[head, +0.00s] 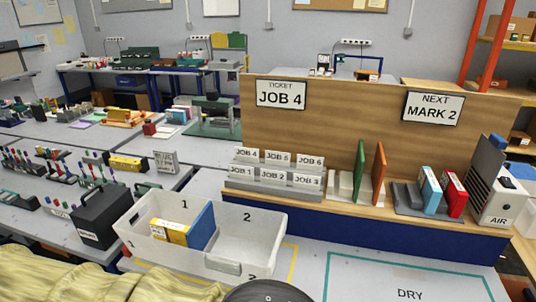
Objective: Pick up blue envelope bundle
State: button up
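A blue flat piece (202,227) stands on edge inside a white bin (247,243). It touches or nearly touches a yellow and white block (170,233) on its left. Its lower part is hidden by the bin wall. A second candidate, a light blue and white upright bundle (429,190), stands in a grey rack (408,198) beside a red and white one (453,195). I cannot tell from this view which blue item is the envelope bundle.
The bin has areas marked 1 and 2. A teal-outlined DRY area (370,291) is bare at the front right. A grey AIR unit (490,187) stands right of the rack. A dark box (103,217) is left of the bin, with crumpled yellow material (90,284) in front.

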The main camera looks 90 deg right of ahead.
aim_at(431, 192)
jog(key=z, duration=0.05)
jog(key=i, duration=0.55)
jog(key=z, duration=3.85)
